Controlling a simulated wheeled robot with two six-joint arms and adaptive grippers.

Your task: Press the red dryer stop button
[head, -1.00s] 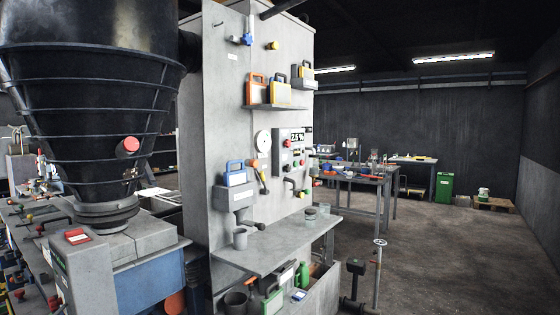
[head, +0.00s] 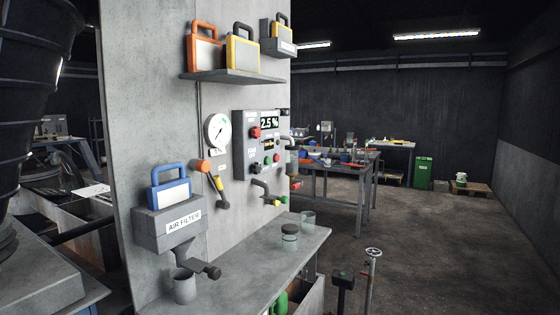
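A grey control panel (head: 243,150) is on the side of the tall grey cabinet, in the middle of the head view. It has a display reading 2.5 %. A smaller red button (head: 268,161) is low on the panel, beside a green one (head: 276,158). The panel's small labels are too blurred to read, so I cannot tell which red control is the dryer stop. Neither of my grippers is in view.
A grey shelf (head: 250,262) juts out below the panel, holding a cup (head: 185,288) and jars (head: 289,237). A box labelled AIR FILTER (head: 172,230), a lever (head: 216,186) and a gauge (head: 217,132) are left of the panel. Open floor (head: 430,240) lies to the right.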

